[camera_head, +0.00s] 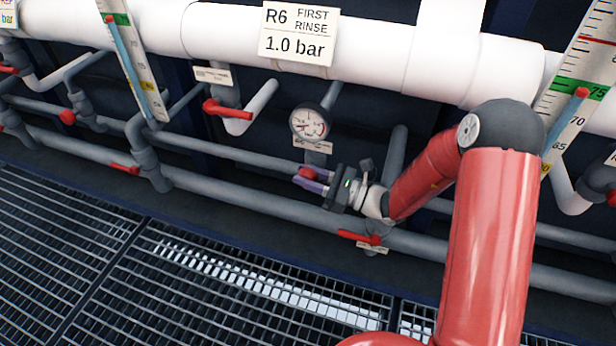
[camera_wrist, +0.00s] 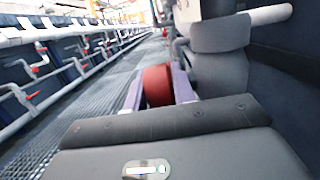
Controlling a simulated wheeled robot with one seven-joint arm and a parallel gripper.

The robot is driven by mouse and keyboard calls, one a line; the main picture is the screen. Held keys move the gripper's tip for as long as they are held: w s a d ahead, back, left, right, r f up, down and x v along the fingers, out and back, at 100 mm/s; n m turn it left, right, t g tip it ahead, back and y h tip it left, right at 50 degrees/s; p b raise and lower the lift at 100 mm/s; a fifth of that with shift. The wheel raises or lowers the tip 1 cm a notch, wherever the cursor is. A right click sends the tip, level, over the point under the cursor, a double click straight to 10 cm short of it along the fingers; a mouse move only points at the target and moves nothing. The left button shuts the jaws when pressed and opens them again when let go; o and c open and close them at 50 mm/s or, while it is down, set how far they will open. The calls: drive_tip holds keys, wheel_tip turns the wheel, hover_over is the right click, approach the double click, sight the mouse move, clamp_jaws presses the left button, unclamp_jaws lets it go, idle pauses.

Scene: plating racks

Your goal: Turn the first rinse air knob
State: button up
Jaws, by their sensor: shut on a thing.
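The first rinse air knob is a small red round knob (camera_head: 304,172) on a grey pipe below a pressure gauge (camera_head: 310,122). The sign (camera_head: 297,33) above reads R6 First Rinse, 1.0 bar. My gripper (camera_head: 306,180) reaches in from the right with its purple fingers at the knob. In the wrist view the red knob (camera_wrist: 158,86) sits between the two fingers (camera_wrist: 157,92), and my gripper is shut on it. Part of the knob is hidden by the fingers in the head view.
A red lever valve (camera_head: 226,109) sits to the left of the gauge. Another red lever (camera_head: 360,237) is on the lower pipe just below my gripper. Scaled gauges (camera_head: 135,65) stand to the left and right (camera_head: 580,95). Floor grating (camera_head: 220,270) lies in front.

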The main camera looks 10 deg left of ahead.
drive_tip(key=o, duration=0.7)
drive_tip(key=shift+d, duration=0.1)
